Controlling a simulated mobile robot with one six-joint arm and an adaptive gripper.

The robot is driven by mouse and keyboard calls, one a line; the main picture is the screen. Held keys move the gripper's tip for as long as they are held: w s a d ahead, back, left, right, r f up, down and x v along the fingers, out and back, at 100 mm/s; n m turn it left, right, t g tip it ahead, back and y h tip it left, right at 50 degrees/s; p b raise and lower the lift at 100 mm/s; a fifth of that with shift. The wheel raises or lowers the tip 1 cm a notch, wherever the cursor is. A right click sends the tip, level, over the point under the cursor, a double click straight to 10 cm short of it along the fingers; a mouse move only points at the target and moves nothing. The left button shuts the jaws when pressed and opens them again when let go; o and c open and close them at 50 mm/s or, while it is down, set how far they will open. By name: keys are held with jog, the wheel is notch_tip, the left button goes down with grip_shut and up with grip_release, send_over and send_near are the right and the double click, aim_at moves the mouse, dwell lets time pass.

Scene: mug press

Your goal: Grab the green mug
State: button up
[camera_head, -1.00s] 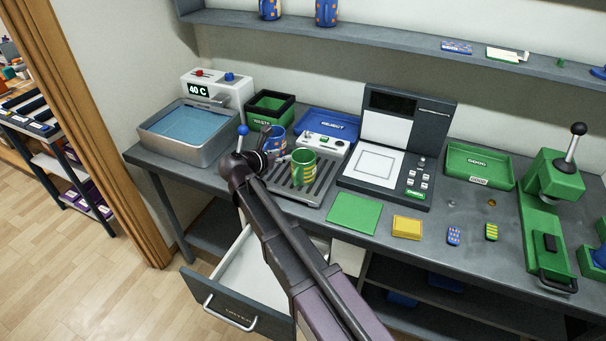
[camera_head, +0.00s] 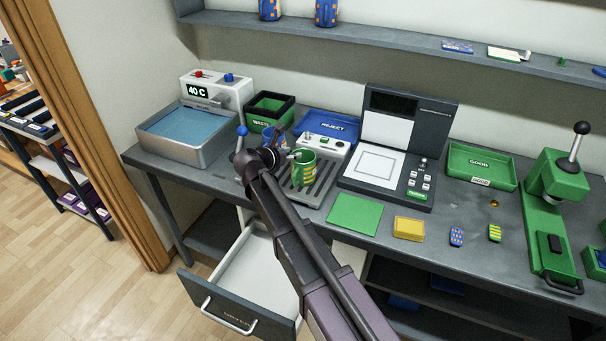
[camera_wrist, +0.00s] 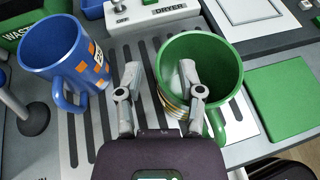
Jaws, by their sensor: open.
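The green mug (camera_head: 304,170) with yellow markings stands upright on the slotted grey dryer plate. In the wrist view the green mug (camera_wrist: 228,62) is open-topped, its handle towards the bottom right. My gripper (camera_head: 284,151) is open at the mug's left side. In the wrist view my gripper (camera_wrist: 159,76) has its right finger over the mug's mouth and its left finger outside, left of the rim. I cannot tell whether either finger touches the mug.
A blue mug (camera_wrist: 62,52) with orange squares stands close on the left, mostly hidden in the head view. The dryer's control box (camera_head: 325,142) is behind. A lever with a blue knob (camera_head: 242,131) is at left. A drawer (camera_head: 240,305) is open below.

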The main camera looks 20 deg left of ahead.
jog(key=shift+w+d+f, duration=0.15)
jog(key=shift+w+f, duration=0.05)
jog(key=shift+w, duration=0.25)
grip_shut()
